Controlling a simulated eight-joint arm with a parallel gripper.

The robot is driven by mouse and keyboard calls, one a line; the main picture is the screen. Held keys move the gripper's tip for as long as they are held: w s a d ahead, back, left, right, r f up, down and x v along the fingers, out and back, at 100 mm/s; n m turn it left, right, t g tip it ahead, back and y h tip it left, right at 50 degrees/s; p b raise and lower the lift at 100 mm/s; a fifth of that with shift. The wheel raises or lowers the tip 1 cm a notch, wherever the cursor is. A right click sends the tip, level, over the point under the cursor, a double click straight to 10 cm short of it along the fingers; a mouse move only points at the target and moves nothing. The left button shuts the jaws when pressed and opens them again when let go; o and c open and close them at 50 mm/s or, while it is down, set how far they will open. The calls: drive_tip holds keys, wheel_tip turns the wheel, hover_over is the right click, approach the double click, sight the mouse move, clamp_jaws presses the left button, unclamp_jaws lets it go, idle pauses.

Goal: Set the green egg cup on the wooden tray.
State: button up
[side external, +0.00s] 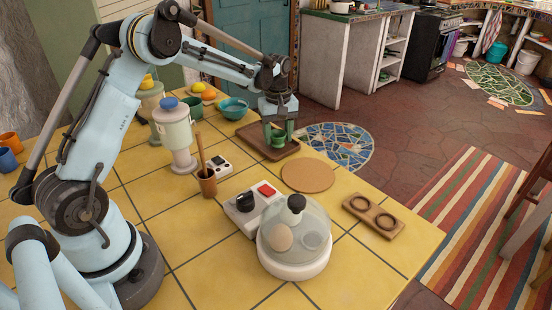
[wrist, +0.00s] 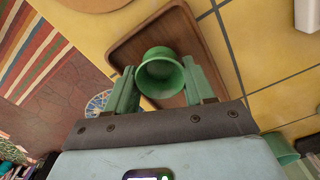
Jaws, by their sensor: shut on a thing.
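The green egg cup (wrist: 160,75) sits between the two fingers of my gripper (wrist: 159,90) in the wrist view, its open mouth toward the camera. My gripper is shut on it. In the side view the egg cup (side external: 279,140) is small and partly covered by the fingers of my gripper (side external: 278,130). The wooden tray (side external: 255,145) is brown with a raised rim and lies under the gripper; it also shows in the wrist view (wrist: 128,48). The cup is over the tray. I cannot tell whether its base touches the tray.
A teal bowl (side external: 234,108) stands just behind the tray, with a plate of fruit (side external: 207,93) further left. A round cork mat (side external: 307,176) lies in front of the tray. A glass-domed egg cooker (side external: 295,240) and a two-ring wooden holder (side external: 383,216) are nearer the camera.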

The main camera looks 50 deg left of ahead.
drive_tip(key=shift+f, duration=0.45)
drive_tip(key=o, duration=0.8)
drive_tip(key=shift+f, duration=0.15)
drive_tip(key=s+d+r+m+t, duration=0.1)
drive_tip(key=s+d+r+m, duration=0.1)
drive_tip(key=r, duration=0.6)
drive_tip(key=s+d+r+m+t, duration=0.1)
drive_tip(key=s+d+r, duration=0.1)
drive_tip(key=r, duration=0.6)
drive_tip(key=s+d+f+m+t, duration=0.1)
drive_tip(key=s+d+m, duration=0.1)
drive_tip(key=s, duration=0.3)
drive_tip(key=s+d+f+m+t, duration=0.1)
drive_tip(key=s+d+m+t, duration=0.1)
drive_tip(key=s+m, duration=0.3)
drive_tip(key=s+d+f+m+t, duration=0.1)
drive_tip(key=s+d+m+t, duration=0.1)
drive_tip(key=s+d+m, duration=0.1)
drive_tip(key=shift+s+d, duration=0.35)
drive_tip(key=shift+s, duration=0.25)
drive_tip(key=shift+s+d, duration=0.3)
drive_tip(key=shift+s, duration=0.25)
